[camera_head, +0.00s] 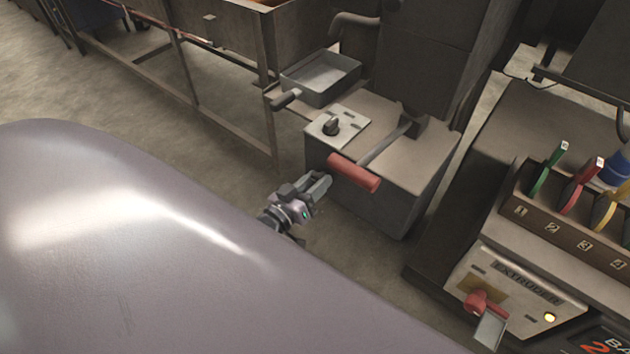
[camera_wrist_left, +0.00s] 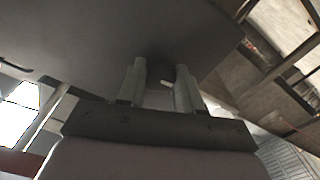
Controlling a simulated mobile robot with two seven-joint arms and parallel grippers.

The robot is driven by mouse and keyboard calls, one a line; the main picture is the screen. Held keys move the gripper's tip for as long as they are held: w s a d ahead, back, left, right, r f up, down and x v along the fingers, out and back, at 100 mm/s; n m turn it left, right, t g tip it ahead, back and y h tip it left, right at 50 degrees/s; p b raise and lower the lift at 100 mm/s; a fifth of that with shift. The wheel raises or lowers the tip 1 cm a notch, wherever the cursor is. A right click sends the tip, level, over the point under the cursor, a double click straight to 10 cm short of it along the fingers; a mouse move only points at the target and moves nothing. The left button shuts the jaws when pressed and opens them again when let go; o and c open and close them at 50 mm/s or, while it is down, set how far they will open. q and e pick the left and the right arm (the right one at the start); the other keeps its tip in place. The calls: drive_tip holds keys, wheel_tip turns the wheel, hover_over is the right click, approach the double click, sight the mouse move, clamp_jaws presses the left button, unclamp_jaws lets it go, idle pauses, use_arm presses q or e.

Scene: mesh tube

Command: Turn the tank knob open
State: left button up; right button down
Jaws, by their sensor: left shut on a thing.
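My left gripper (camera_head: 322,187) is at the near face of the grey metal box (camera_head: 385,205), just below the red handle (camera_head: 354,173). In the left wrist view its two fingers (camera_wrist_left: 160,85) are a little apart, with a dark round part and a small pale piece (camera_wrist_left: 168,84) between them, against a dark grey surface (camera_wrist_left: 105,45). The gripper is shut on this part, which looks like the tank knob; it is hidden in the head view. My right gripper is out of view.
Bare floor (camera_head: 215,150) lies left of the box.

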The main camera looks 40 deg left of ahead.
use_arm(q)
drive_tip(key=shift+n+b, duration=5.45)
drive_tip(key=shift+n, duration=12.05)
